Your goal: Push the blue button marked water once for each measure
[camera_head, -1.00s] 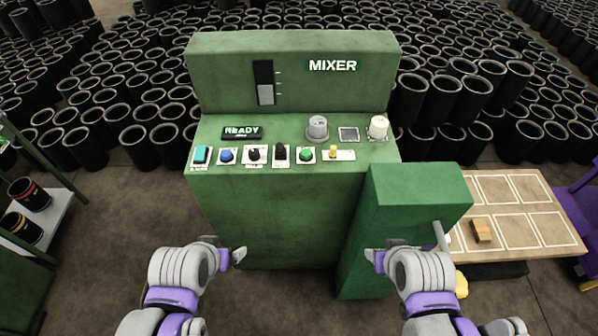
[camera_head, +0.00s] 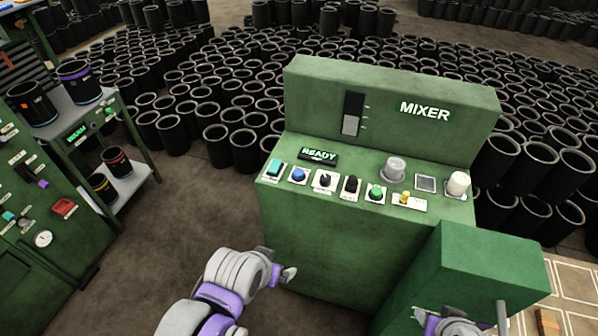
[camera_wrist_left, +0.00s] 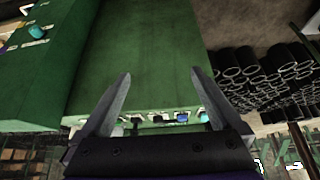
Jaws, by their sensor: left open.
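The green mixer (camera_head: 350,250) stands ahead with a row of controls on its sloped panel. The small label below the blue button is too small to read. In the left wrist view the blue button (camera_wrist_left: 182,117) shows small beyond the jaws. My left gripper (camera_head: 287,274) is in front of the mixer, below the panel and apart from the button. Its two fingers (camera_wrist_left: 160,78) are spread and empty. My right gripper (camera_head: 419,315) is low at the right, partly cut off.
A green box (camera_head: 490,255) stands against the mixer's right side. Another green control panel (camera_head: 45,200) and a shelf with black sleeves (camera_head: 115,162) are at the left. Rows of black sleeves fill the floor behind. The floor (camera_head: 160,230) left of the mixer is clear.

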